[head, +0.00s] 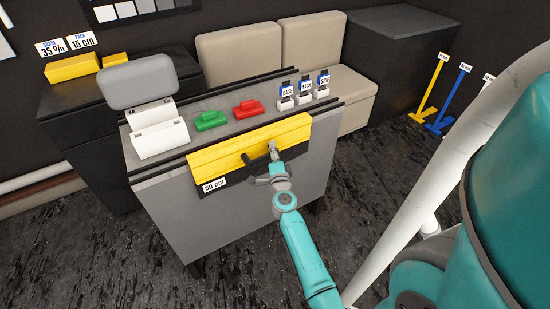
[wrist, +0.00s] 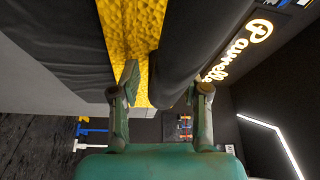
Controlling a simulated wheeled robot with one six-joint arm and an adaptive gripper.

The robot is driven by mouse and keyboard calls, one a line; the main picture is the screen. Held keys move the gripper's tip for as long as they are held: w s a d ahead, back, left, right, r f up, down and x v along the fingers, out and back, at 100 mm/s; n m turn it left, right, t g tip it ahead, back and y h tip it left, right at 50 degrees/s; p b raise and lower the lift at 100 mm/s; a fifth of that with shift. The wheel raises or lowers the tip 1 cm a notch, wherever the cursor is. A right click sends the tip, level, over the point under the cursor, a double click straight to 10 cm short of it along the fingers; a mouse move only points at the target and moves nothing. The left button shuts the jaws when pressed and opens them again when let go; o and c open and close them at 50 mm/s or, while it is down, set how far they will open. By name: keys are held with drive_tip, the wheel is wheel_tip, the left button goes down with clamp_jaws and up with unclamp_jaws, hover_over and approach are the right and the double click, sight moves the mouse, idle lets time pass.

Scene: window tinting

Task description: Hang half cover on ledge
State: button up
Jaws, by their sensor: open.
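A yellow-faced cover (head: 225,147) with a black lower part and a "50 cm" label (head: 215,184) lies along the upper front edge of the grey cabinet (head: 205,219). A black bar handle (head: 257,162) stands out from its front. My gripper (head: 273,153) is at the handle's right part. In the wrist view, my open fingers (wrist: 165,92) stand either side of the thick black bar (wrist: 190,45) and part of the yellow face (wrist: 133,35). I cannot tell whether either finger touches. How the cover's back meets the cabinet edge is hidden.
Beige seats (head: 240,55) stand behind. Coloured poles (head: 437,85) stand at right. The dark floor in front is clear.

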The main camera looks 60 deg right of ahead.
drive_tip(key=shift+d, duration=0.15)
drive_tip(key=shift+c, duration=0.3)
clamp_jaws()
drive_tip(key=shift+r, duration=1.35)
drive_tip(key=shift+r, duration=0.1)
drive_tip(key=s+a, duration=0.4)
drive_tip(key=s, duration=0.2)
drive_tip(key=shift+s, duration=0.35)
idle(0.6)
